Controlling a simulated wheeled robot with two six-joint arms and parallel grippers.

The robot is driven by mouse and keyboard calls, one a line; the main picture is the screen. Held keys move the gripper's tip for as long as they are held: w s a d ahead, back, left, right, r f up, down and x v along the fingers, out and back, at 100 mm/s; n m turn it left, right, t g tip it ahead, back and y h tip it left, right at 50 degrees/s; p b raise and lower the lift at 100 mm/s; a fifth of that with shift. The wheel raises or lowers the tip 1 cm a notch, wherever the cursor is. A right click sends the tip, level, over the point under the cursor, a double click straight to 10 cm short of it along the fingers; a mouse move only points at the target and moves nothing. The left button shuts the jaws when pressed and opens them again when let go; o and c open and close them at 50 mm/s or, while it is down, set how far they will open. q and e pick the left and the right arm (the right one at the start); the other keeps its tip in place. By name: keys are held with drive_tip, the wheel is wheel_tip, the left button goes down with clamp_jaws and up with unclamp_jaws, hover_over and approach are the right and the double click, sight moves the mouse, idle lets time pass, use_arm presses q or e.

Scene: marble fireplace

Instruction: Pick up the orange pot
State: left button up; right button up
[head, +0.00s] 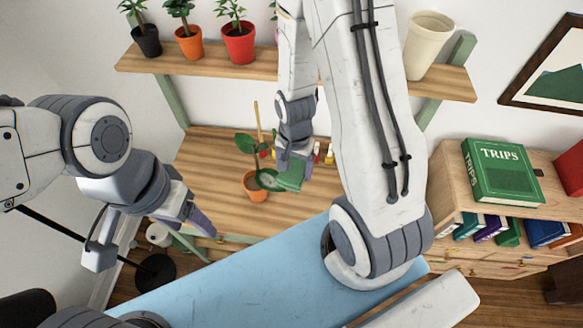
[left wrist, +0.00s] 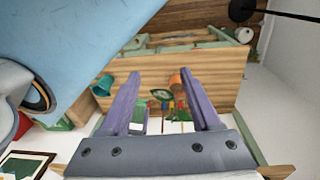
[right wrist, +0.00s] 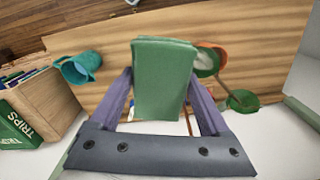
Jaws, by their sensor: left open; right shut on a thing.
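An orange pot (head: 254,186) with a leafy plant and a thin stick stands on the wooden table. It also shows in the left wrist view (left wrist: 174,82) beyond the fingers, and partly in the right wrist view (right wrist: 218,49), beside the held block. Another orange pot (head: 189,42) stands on the upper shelf. My right gripper (head: 287,172) is shut on a green block (right wrist: 165,78), just right of the table pot in the head view, overlapping its leaves. My left gripper (head: 198,216) is open and empty, left of and nearer than the pot.
The wooden table (head: 215,160) has bare room left of the pot. A blue surface (head: 240,265) lies in front. The upper shelf (head: 280,70) overhangs behind. A teal cup (right wrist: 80,68) lies on the table. A cabinet (head: 450,175) with books is at the right.

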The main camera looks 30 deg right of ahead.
use_arm(q)
drive_tip(key=o, duration=0.4)
drive_tip(key=shift+d+f, duration=0.1)
drive_tip(key=shift+c, duration=0.2)
drive_tip(key=w+d+f+n+g+h, duration=0.2)
drive_tip(key=d+f+n+g+h, duration=0.2)
drive_tip(key=d+f+n+g, duration=0.8)
drive_tip(key=n+t+h, duration=0.5)
drive_tip(key=n+t, duration=1.6)
drive_tip(key=n, duration=0.2)
approach(253, 200)
drive_tip(key=x, duration=0.5)
drive_tip(key=shift+w+d+r, duration=0.25)
drive_tip(key=shift+d, duration=0.1)
drive_tip(key=shift+x, duration=2.85)
